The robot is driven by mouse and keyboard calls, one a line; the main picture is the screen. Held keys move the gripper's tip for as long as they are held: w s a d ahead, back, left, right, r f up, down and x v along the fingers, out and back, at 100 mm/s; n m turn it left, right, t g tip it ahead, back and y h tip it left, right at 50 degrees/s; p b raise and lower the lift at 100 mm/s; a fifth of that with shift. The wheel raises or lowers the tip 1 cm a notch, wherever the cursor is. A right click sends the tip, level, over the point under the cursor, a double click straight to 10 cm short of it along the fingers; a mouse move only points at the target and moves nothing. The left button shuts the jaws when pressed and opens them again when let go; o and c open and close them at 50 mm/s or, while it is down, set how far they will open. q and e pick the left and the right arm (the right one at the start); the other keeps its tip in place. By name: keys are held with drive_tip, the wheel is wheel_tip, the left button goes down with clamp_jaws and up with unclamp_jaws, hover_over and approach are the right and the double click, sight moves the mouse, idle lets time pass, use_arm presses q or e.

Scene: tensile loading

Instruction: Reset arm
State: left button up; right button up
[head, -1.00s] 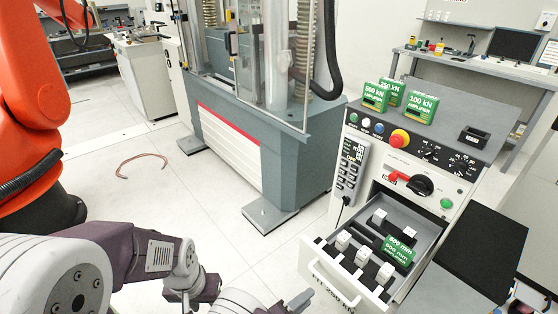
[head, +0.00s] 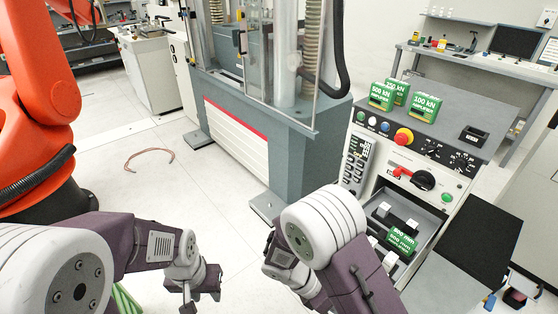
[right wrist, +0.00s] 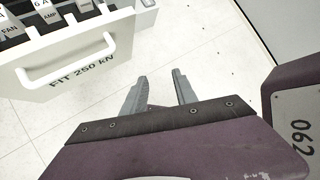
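My left gripper (head: 188,296) hangs at the bottom left of the head view, over the floor; whether its fingers are apart cannot be told. My right gripper (right wrist: 158,92) shows in the right wrist view with its two grey fingers apart and nothing between them. It is over white floor tiles, beside the drawer front marked "FIT 250 kN" (right wrist: 105,50). In the head view my right arm crosses in front of the open drawer, covering its handle and left part. A green 800 mm amplifier block (head: 402,240) stands in the drawer among white-topped modules.
Green 500 kN (head: 381,97) and 100 kN (head: 424,107) amplifier blocks stand on the console top, with another behind. The testing machine (head: 235,140) is at the centre back. An orange robot arm (head: 40,90) is at left. A reddish cable loop (head: 150,158) lies on clear floor.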

wheel_tip(320, 180, up, 13)
drive_tip(key=d+m+t+y+p, duration=0.1)
drive_tip(key=m+y+p, duration=0.4)
drive_tip(key=m, duration=1.8)
drive_tip(key=t+y, duration=0.1)
drive_tip(key=y, duration=0.2)
drive_tip(key=shift+w+d+r+t+y, duration=0.15)
drive_tip(key=shift+d+t+y, duration=0.15)
drive_tip(key=shift+d+t, duration=0.1)
